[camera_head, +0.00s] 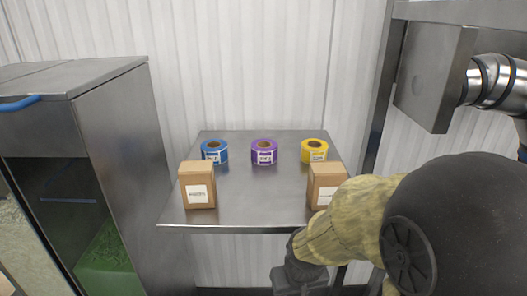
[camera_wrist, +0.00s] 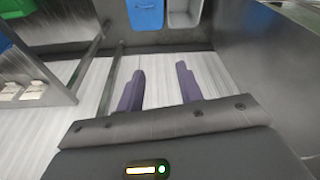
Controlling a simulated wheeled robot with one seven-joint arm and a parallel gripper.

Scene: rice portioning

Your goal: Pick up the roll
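Three rolls stand in a row at the back of a steel table (camera_head: 240,205) in the head view: a blue roll (camera_head: 214,151) at left, a purple roll (camera_head: 264,153) in the middle and a yellow roll (camera_head: 314,151) at right. Each has a white label on its front. My gripper shows in the wrist view, with two dark purple fingers (camera_wrist: 161,88) spread apart and nothing between them. In the head view my arm is at the lower right, in front of the table's right side. No roll shows clearly in the wrist view.
Two cardboard boxes stand near the table's front, one at left (camera_head: 198,185) and one at right (camera_head: 326,184), partly behind my arm. A steel cabinet (camera_head: 125,160) is left of the table. The wrist view shows a blue bin (camera_wrist: 146,14) and a grey bin (camera_wrist: 184,13).

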